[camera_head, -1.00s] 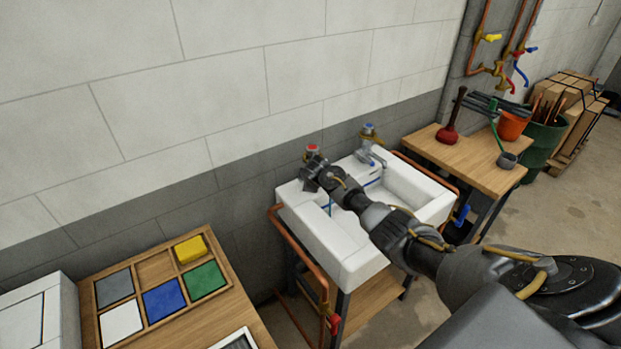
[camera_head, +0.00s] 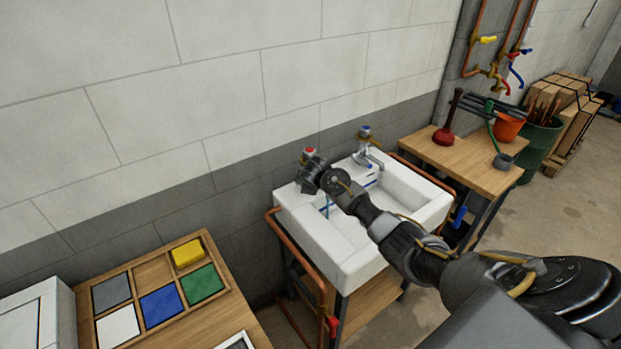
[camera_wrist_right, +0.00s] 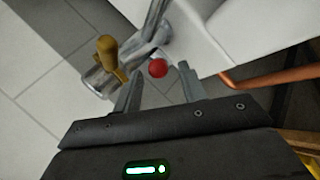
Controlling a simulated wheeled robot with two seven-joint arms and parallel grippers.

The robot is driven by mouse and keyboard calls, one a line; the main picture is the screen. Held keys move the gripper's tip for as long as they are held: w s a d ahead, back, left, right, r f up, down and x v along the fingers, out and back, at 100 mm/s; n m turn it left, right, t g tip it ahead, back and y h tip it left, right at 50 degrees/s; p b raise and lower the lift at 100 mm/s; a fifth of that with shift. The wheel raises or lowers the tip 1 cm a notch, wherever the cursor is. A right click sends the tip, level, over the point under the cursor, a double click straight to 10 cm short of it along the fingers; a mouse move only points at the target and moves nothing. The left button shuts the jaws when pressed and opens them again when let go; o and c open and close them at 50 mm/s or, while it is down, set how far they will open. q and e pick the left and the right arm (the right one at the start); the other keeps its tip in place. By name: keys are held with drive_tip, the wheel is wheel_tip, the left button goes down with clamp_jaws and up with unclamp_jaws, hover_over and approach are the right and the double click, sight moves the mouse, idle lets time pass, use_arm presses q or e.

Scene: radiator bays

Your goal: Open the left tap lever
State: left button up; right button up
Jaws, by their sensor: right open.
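The left tap (camera_head: 309,152), with a red cap, stands at the back left of the white sink. In the right wrist view, a chrome tap body (camera_wrist_right: 98,80) carries a short brass-coloured piece (camera_wrist_right: 112,60). A small red ball (camera_wrist_right: 158,68) shows between the fingertips of my right gripper (camera_wrist_right: 161,70); what it is fixed to is unclear. The gripper is open, and I cannot tell whether either finger touches the ball. In the head view, my right gripper (camera_head: 306,180) is over the sink's left rear corner and partly hides the left tap. My left gripper is out of view.
The sink (camera_head: 345,255) also has a blue-capped tap (camera_head: 366,146) to the right. Copper pipes (camera_head: 300,262) run along its left side. A bench with a plunger (camera_head: 445,133) stands on the right, and a tray of coloured blocks (camera_head: 160,303) lies on the left bench.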

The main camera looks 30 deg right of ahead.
drive_tip(key=v, duration=0.6)
drive_tip(key=shift+s+r, duration=0.15)
drive_tip(key=shift+s, duration=0.1)
drive_tip(key=shift+a, duration=0.1)
drive_tip(key=s+a+f+m+g+y, duration=0.1)
drive_tip(key=s+a+f+m, duration=0.1)
drive_tip(key=s+a+f, duration=0.6)
drive_tip(key=s+a+f+m+g+y, duration=0.1)
drive_tip(key=s+a+f, duration=0.3)
drive_tip(key=s, duration=0.9)
drive_tip(key=s+a+m+g+y, duration=0.1)
drive_tip(key=s+a+m, duration=0.15)
drive_tip(key=s, duration=0.95)
drive_tip(key=s+a+m+g+y, duration=0.1)
drive_tip(key=s+a+m+g, duration=0.15)
drive_tip(key=s, duration=0.85)
wheel_tip(320, 180, down, 28)
drive_tip(key=s+b, duration=0.1)
drive_tip(key=b, duration=0.2)
drive_tip(key=s+d+f+g+b, duration=0.1)
drive_tip(key=s+d+f, duration=0.2)
drive_tip(key=s+f, duration=1.3)
drive_tip(key=shift+s+f+g, duration=0.35)
drive_tip(key=shift+s+f, duration=0.05)
drive_tip(key=shift+f, duration=0.5)
